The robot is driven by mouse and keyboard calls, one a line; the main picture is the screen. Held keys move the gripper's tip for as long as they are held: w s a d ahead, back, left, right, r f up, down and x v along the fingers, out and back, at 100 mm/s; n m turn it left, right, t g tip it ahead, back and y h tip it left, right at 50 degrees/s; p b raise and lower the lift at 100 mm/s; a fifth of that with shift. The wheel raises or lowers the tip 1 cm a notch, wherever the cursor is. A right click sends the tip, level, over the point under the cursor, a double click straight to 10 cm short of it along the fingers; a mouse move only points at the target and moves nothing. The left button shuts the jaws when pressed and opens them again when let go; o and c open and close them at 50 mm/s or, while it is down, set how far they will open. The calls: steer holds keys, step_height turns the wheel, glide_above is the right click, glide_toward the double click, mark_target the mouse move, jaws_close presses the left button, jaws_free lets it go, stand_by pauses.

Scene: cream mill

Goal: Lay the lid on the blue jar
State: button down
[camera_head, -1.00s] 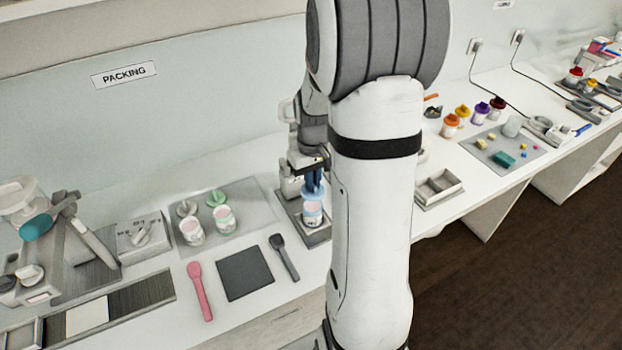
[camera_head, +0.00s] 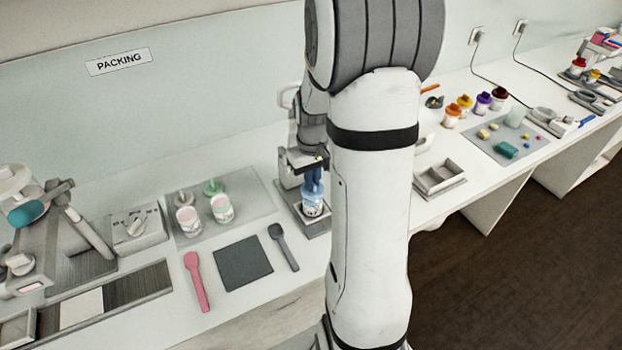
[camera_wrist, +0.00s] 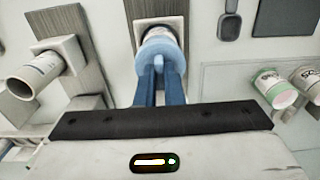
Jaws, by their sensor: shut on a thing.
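The blue jar (camera_head: 313,209) stands upright on a small grey stand in the head view. My gripper (camera_head: 313,181) is directly above it, fingers pointing down. In the wrist view my gripper's two blue fingers (camera_wrist: 160,73) are shut on the knob of the light blue lid (camera_wrist: 172,49). The jar's pale body (camera_wrist: 158,33) shows just beyond the lid. The lid looks level and roughly centred; I cannot tell whether it fully touches the rim.
A pink spoon (camera_head: 196,281), dark square mat (camera_head: 243,263) and dark spoon (camera_head: 284,247) lie in front. An open tray (camera_head: 440,178) sits right.

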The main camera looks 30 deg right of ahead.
steer(key=shift+f+b, duration=0.5)
steer(key=shift+b, duration=0.2)
stand_by(1.5)
steer(key=c, duration=1)
jaws_free()
steer(key=shift+r, duration=0.15)
steer(key=shift+r+p, duration=2.4)
steer(key=shift+r, duration=1)
